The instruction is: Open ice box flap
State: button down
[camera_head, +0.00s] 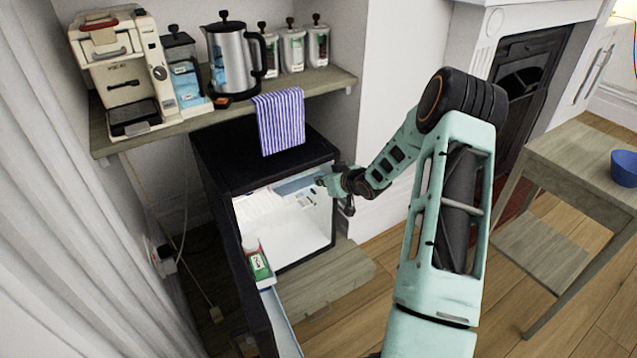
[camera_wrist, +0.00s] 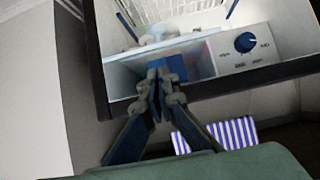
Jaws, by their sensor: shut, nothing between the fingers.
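A small black fridge (camera_head: 215,160) stands under the shelf with its door (camera_head: 256,318) swung open. A pale blue-grey panel (camera_head: 297,183) near the top of its white interior looks like the ice box flap. My gripper (camera_head: 321,182) is at the right end of this panel, inside the opening. In the wrist view my gripper (camera_wrist: 160,68) is shut and empty, with its tips against or just in front of a small blue piece (camera_wrist: 173,67). I cannot tell whether they touch. The fingers partly hide the panel behind them.
A dial (camera_wrist: 245,42) sits on a white panel beside the fingertips. A green-and-white carton (camera_head: 260,267) stands in the door. A shelf (camera_head: 335,80) holds a kettle (camera_head: 232,62) above. A wooden table (camera_head: 590,150) stands right.

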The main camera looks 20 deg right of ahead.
aim_at(310, 186)
jog(key=b+x, duration=0.2)
jog(key=x, duration=0.6)
jog(key=shift+w+f, duration=0.15)
jog(key=shift+w, duration=0.05)
jog(key=shift+s+f, duration=0.2)
jog(key=shift+f, duration=0.1)
jog(key=shift+s+d+f+b, duration=0.1)
jog(key=shift+s+f+b, duration=0.15)
jog(key=shift+f, duration=0.55)
jog(key=shift+s+a+f+b, duration=0.1)
jog(key=shift+s+f+b, duration=0.2)
jog(key=shift+f, duration=0.5)
jog(key=shift+s+d+f+b, duration=0.1)
jog(key=shift+f+b, duration=0.25)
jog(key=shift+f, duration=0.45)
jog(key=shift+s, duration=0.15)
